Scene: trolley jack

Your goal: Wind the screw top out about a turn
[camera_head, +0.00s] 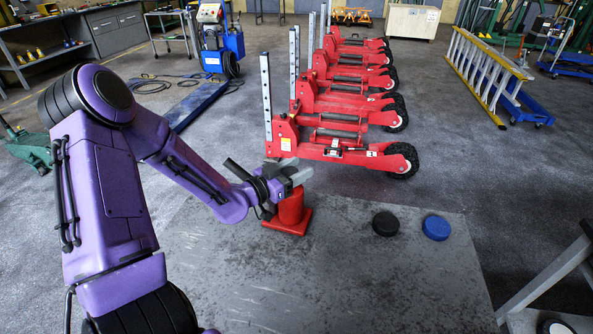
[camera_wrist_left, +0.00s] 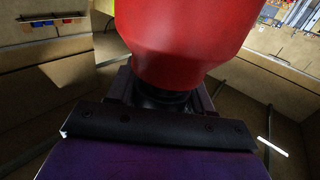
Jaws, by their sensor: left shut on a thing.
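A red bottle jack (camera_head: 291,210) stands upright on its square base on the grey bench-like surface (camera_head: 340,265). My left gripper (camera_head: 285,178) comes in from the left at the top of the jack. In the left wrist view the red jack body (camera_wrist_left: 185,40) fills the upper middle. A dark round piece at its end, the screw top (camera_wrist_left: 165,100), sits between the fingers. My left gripper is shut on this screw top, and the fingers hide most of it. My right gripper is not in view.
A black puck (camera_head: 385,223) and a blue puck (camera_head: 436,228) lie right of the jack. Red trolley jacks (camera_head: 345,145) stand in a row behind. A grey frame (camera_head: 560,270) is at the right edge. The surface right of the jack is mostly clear.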

